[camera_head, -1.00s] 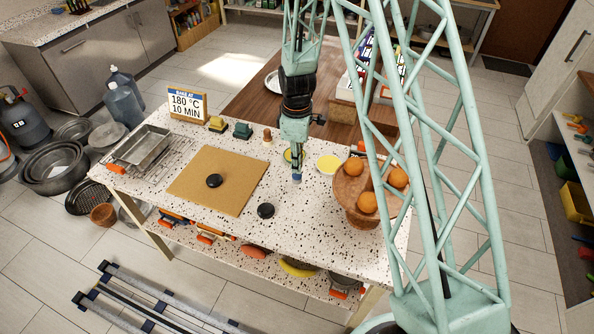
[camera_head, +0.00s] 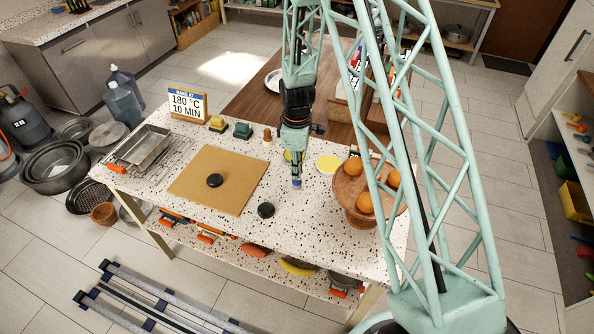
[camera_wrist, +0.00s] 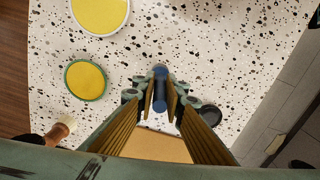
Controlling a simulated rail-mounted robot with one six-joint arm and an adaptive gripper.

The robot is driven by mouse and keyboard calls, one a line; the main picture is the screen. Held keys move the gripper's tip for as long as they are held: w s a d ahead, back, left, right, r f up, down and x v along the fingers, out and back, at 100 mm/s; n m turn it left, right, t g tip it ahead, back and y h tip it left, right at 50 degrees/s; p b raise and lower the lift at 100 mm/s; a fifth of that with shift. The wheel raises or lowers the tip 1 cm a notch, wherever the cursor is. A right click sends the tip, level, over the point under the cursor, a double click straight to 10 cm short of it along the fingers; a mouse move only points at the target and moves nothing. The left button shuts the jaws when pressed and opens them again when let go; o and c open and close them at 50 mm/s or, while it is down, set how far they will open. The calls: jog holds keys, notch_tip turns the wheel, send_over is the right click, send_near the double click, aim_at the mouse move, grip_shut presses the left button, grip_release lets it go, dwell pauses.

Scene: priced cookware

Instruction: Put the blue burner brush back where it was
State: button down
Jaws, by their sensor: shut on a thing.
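My gripper (camera_head: 296,172) is over the speckled counter (camera_head: 320,220), pointing down, to the left of the fruit bowl. In the wrist view my gripper (camera_wrist: 161,105) is shut on the blue burner brush (camera_wrist: 160,85), a small blue piece between the two fingertips. The lower end of the brush (camera_head: 296,183) shows under the fingers in the head view. I cannot tell whether it touches the counter.
A cork board (camera_head: 225,200) with a black disc (camera_head: 215,180) lies to the left, and another black disc (camera_head: 266,210) sits beside it. A yellow disc (camera_head: 328,163) and a wooden bowl (camera_head: 355,205) of oranges stand to the right. Counter nearer the front is clear.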

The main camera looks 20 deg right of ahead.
jog(key=shift+f, duration=0.15)
jog(key=c, duration=2.7)
grip_release()
jog(key=shift+r, duration=0.2)
jog(key=shift+r+b, duration=0.85)
jog(key=shift+r, duration=5.1)
jog(key=shift+r, duration=0.1)
